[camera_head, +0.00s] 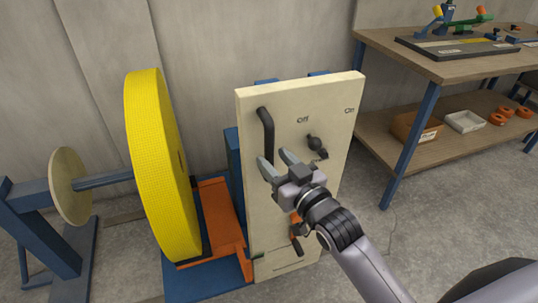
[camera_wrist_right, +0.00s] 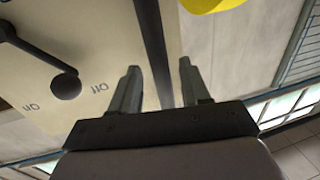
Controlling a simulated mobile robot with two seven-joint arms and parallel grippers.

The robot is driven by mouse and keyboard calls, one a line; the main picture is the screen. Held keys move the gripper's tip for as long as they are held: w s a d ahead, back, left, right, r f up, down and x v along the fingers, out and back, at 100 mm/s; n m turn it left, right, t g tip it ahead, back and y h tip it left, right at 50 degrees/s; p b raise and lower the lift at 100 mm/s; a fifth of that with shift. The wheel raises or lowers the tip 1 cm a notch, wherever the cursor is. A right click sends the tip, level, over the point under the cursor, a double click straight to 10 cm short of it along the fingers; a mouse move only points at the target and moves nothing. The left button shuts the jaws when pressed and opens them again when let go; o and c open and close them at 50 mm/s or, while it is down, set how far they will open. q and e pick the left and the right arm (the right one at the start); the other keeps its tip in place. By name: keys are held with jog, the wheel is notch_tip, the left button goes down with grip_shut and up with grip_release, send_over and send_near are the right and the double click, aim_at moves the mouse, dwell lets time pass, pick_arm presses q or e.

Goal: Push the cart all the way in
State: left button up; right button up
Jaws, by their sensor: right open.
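The cart shows as an upright cream panel (camera_head: 288,115) with a black vertical bar handle (camera_head: 266,125), next to an orange base (camera_head: 218,205) and a large yellow roll (camera_head: 160,160). My right gripper (camera_head: 274,156) is open in front of the panel, at the handle's lower part. In the right wrist view, the handle (camera_wrist_right: 152,40) runs between the two spread fingers (camera_wrist_right: 159,64), which are not closed on it. The handle's lower end is hidden by the gripper. My left gripper is not in view.
A wooden workbench (camera_head: 440,68) with a shelf stands at the right. A blue stand (camera_head: 40,225) with a spindle is at the left. A wall is behind.

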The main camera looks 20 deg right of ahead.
jog(key=shift+x, duration=1.5)
grip_shut()
jog(key=shift+a, duration=0.1)
